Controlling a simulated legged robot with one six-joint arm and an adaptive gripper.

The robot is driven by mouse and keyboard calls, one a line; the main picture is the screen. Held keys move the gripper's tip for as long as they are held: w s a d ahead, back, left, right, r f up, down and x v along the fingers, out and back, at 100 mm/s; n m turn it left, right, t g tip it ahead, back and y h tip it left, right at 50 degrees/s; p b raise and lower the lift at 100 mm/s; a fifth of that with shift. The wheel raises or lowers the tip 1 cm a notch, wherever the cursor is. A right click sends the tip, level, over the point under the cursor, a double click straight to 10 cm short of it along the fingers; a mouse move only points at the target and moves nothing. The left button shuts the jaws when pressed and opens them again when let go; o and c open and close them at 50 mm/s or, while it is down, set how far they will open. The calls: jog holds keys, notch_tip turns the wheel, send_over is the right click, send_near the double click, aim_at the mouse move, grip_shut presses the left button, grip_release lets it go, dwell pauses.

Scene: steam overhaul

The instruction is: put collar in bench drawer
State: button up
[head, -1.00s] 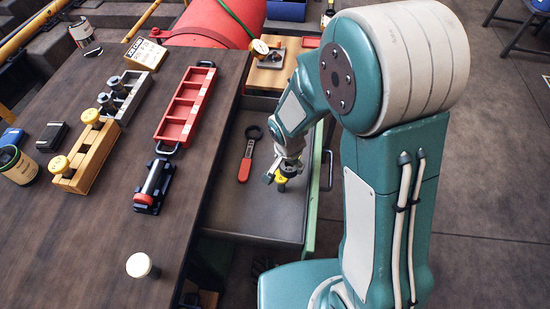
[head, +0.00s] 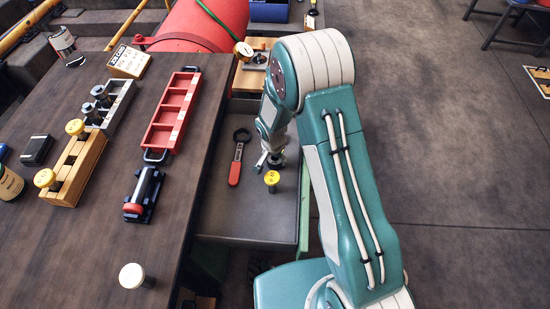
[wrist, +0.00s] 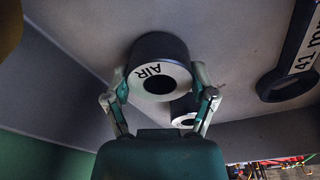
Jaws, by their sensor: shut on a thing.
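In the wrist view my gripper (wrist: 159,80) is shut on a dark round collar (wrist: 148,70) with a white face marked AIR and a centre hole. In the head view my gripper (head: 268,162) is low inside the open bench drawer (head: 245,222), with the dark collar (head: 278,160) at its fingers. I cannot tell whether the collar touches the drawer floor. A yellow-topped piece (head: 272,178) stands in the drawer just in front of the gripper. A second ring (wrist: 183,121) shows partly behind the collar in the wrist view.
A red-handled wrench (head: 236,168) lies in the drawer, left of my gripper. The bench top (head: 80,255) holds a red tray (head: 158,135), wooden block (head: 62,185), black-and-red stand (head: 140,200) and white-topped knob (head: 131,275). The front of the drawer floor is clear.

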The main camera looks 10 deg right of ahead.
jog(key=shift+f, duration=0.2)
jog(key=o, duration=1.2)
jog(key=r, duration=0.4)
jog(key=s+r, duration=0.1)
jog(key=r, duration=0.7)
jog(key=shift+s+a+r, duration=0.1)
jog(key=shift+s+a, duration=0.05)
jog(key=shift+a, duration=0.25)
jog(key=s+d+r+n+t, duration=0.1)
jog(key=s+d+r+n, duration=0.2)
jog(key=r, duration=0.6)
jog(key=s+d+r+t, duration=0.1)
jog(key=s+d+r, duration=0.35)
jog(key=r, duration=0.45)
jog(key=shift+s+d+r+n+t+y, duration=0.15)
jog(key=shift+s+d+r+n+t, duration=0.4)
jog(key=shift+s+r, duration=1.4)
jog(key=shift+s+d+r+n+t+y, duration=0.1)
jog(key=shift+s+d+r+n+t, duration=0.4)
jog(key=shift+s, duration=2.7)
jog(key=shift+s+d+r+n+t+y, duration=0.15)
jog(key=shift+s+d+r+n, duration=0.4)
jog(key=shift+s+r, duration=1.45)
